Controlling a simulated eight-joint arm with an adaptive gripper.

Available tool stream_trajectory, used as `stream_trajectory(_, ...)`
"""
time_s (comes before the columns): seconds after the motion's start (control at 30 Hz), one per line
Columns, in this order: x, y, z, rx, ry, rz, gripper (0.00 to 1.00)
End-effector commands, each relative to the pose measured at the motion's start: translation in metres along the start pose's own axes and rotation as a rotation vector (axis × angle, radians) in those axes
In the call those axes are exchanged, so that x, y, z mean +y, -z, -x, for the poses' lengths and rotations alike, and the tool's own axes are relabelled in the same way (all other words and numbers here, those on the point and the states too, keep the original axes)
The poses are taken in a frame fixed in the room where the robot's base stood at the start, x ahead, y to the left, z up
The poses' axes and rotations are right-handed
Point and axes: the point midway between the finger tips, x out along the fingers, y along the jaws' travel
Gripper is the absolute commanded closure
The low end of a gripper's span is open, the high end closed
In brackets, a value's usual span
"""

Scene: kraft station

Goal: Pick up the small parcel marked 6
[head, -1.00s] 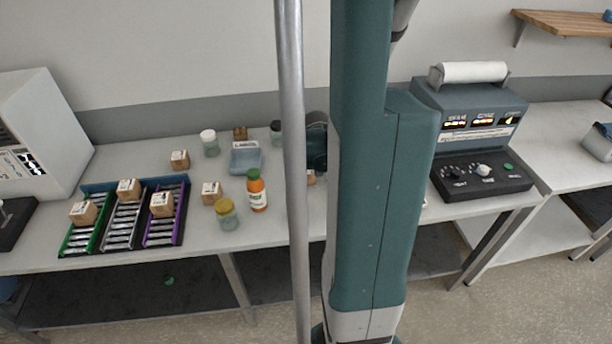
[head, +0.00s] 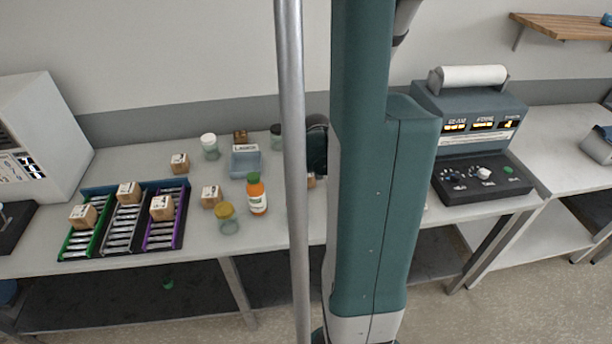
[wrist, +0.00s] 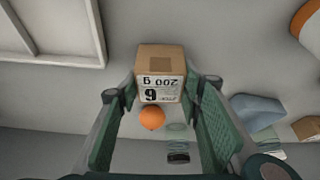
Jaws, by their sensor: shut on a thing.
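A small brown cardboard parcel (wrist: 160,62) sits between the fingers of my gripper (wrist: 162,90) in the wrist view. The gripper is shut on it, one green-padded finger at each side.
Other small parcels stand on the table (head: 211,196) and on the coloured racks (head: 128,192). An orange bottle (head: 257,194), lidded jars (head: 227,219) and a blue tray (head: 246,163) stand near the arm. A round orange thing (wrist: 152,118) shows just beyond the held parcel. A control box (head: 482,150) stands right.

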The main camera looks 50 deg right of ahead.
Motion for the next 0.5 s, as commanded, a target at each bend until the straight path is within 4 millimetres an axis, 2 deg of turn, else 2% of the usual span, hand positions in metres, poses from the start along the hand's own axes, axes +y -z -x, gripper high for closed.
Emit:
stream_trajectory(0.27,0.000,0.008,0.019,0.000,0.000,0.000,0.79)
stream_trajectory(0.5,0.000,0.018,0.045,0.000,0.000,0.000,0.79)
